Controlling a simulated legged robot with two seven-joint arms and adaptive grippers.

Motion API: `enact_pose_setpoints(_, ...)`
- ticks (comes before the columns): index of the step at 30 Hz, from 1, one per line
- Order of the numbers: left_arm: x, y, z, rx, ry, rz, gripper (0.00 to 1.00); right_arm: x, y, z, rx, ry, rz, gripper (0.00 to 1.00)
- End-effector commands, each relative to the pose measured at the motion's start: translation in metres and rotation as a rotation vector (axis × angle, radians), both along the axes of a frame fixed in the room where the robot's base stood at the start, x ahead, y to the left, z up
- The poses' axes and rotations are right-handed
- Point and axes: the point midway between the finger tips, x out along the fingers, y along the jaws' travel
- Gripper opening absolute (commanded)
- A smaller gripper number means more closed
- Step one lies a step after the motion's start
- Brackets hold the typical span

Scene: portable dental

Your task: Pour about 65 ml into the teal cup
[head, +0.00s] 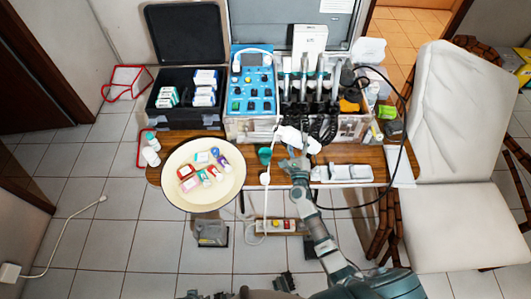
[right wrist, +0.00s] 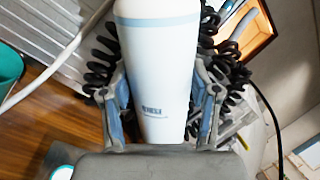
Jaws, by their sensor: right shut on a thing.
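The teal cup (head: 264,154) stands on the wooden table, just left of my right gripper (head: 297,163) in the head view. Part of a teal rim, likely the same cup, shows at the left edge of the right wrist view (right wrist: 8,64). My right gripper is shut on a white bottle (right wrist: 158,75) with a pale blue band, its fingers on both sides. In the head view the white bottle (head: 298,140) shows beyond the gripper, close to the cup and apart from it. The bottle's mouth and the cup's inside cannot be made out.
A round cream tray (head: 205,200) with several small boxes and bottles lies left of the cup. A blue panel case (head: 252,85) and dental handpieces with black coiled hoses (head: 318,110) stand behind. A white tray (head: 342,173) lies right. A white cord hangs beside the cup.

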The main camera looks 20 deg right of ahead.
Motion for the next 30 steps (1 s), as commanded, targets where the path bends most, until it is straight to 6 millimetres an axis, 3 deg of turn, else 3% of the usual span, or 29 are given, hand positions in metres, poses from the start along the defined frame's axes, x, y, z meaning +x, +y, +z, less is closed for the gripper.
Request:
enact_pose_setpoints(5,-0.008,0.001,-0.023,0.001,0.009,-0.003,0.61,0.002,0.012,0.016,0.187,-0.030,-0.001,0.03)
enact_pose_setpoints(16,-0.037,0.005,-0.072,0.004,0.031,-0.010,0.61,0.003,0.013,0.037,0.337,-0.050,0.000,0.03)
enact_pose_setpoints(30,-0.079,0.012,-0.109,0.008,0.054,-0.018,0.61,0.005,0.021,0.038,0.771,-0.107,0.000,0.03)
